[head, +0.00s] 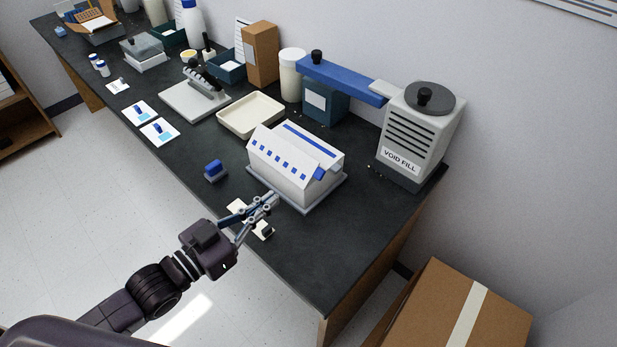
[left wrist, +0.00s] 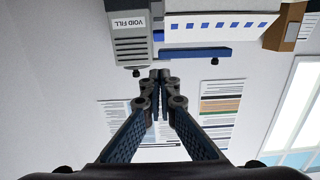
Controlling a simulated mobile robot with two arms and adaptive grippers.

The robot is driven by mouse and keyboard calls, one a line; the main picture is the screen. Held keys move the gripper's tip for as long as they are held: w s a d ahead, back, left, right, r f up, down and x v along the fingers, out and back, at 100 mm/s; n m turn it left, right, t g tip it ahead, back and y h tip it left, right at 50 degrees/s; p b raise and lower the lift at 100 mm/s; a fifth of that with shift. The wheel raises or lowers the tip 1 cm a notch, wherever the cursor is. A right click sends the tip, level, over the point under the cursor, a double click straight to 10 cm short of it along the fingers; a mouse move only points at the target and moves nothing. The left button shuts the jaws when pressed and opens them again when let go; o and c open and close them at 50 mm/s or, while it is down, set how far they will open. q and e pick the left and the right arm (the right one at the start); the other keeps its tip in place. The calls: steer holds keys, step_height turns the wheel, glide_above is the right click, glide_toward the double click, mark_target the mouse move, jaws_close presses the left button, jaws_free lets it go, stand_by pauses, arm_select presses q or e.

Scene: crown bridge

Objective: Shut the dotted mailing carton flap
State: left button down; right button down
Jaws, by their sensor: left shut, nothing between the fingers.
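The mailing carton (head: 322,151) is a white box on a grey base (head: 336,186) near the bench's front edge. Its white flap (head: 283,147) carries a row of blue dots and stands tilted along the near side, not flat on the top. Behind it a blue stripe runs along the carton's top. A blue tab shows at the right end. The dotted flap also shows at the top of the left wrist view (left wrist: 215,27). My left gripper (head: 273,197) is shut and empty, just in front of the carton's near side and low. My right gripper is out of view.
White cards (head: 237,209) lie beneath my left gripper. The bench's right front is clear.

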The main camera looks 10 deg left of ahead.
arm_select(q)
steer(key=p, duration=0.2)
glide_toward(321, 170)
step_height(321, 170, up, 3)
steer(key=w, duration=0.2)
steer(key=shift+w+d+f+p, duration=0.35)
steer(key=shift+w+d+f, duration=1.15)
steer(key=shift+f, duration=0.15)
